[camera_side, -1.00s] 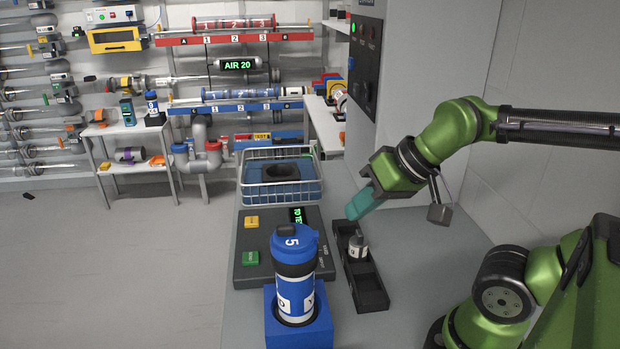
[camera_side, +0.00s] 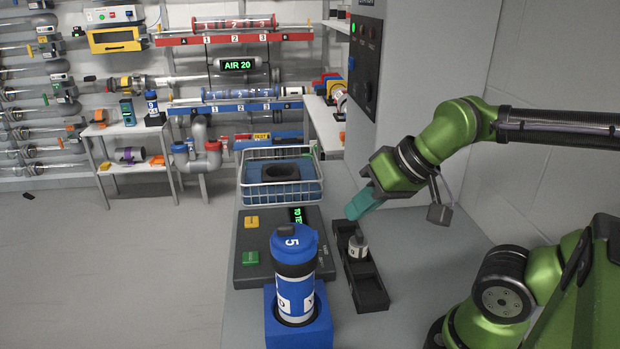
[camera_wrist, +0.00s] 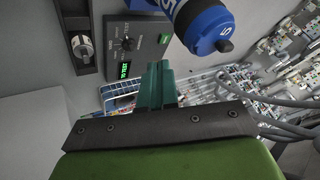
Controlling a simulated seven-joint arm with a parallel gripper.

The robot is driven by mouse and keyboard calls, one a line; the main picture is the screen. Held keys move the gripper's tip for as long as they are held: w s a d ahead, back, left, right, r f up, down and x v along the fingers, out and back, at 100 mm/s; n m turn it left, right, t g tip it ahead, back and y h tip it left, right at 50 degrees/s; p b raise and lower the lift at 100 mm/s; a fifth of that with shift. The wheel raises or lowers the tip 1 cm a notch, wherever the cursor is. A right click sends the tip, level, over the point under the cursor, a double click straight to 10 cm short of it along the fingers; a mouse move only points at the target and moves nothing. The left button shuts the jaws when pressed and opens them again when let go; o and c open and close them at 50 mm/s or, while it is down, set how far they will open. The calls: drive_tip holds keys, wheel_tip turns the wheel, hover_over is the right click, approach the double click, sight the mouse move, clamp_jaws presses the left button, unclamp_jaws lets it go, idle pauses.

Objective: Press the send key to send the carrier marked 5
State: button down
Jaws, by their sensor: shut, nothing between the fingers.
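The carrier marked 5 (camera_side: 295,282) stands upright in a blue square holder (camera_side: 300,334) in the side view. Its blue cap also shows in the wrist view (camera_wrist: 207,28). Behind it lies a dark control panel (camera_side: 277,214) with a yellow key (camera_side: 251,222), a green key (camera_side: 250,258) and a lit display (camera_side: 296,215). Key lettering is too small to read; the carrier hides part of the panel. In the wrist view the panel shows a dial (camera_wrist: 127,43) and the green key (camera_wrist: 164,38). My gripper (camera_side: 353,212) is shut and empty, above and right of the panel.
A dark tray (camera_side: 372,296) with a small knobbed cylinder (camera_side: 357,247) lies right of the panel, below my gripper. A wire basket (camera_side: 281,202) with a blue block stands behind the panel. The bench right of the tray is clear.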

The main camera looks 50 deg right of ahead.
drive_tip(key=m+t+y, duration=0.1)
drive_tip(key=m+y, duration=0.1)
drive_tip(key=m, duration=1.6)
hover_over(254, 257)
wheel_tip(254, 257, down, 10)
drive_tip(key=shift+r, duration=0.1)
drive_tip(key=shift+s, duration=0.1)
drive_tip(key=shift+f, duration=4.4)
drive_tip(key=shift+f, duration=0.1)
drive_tip(key=shift+f, duration=0.3)
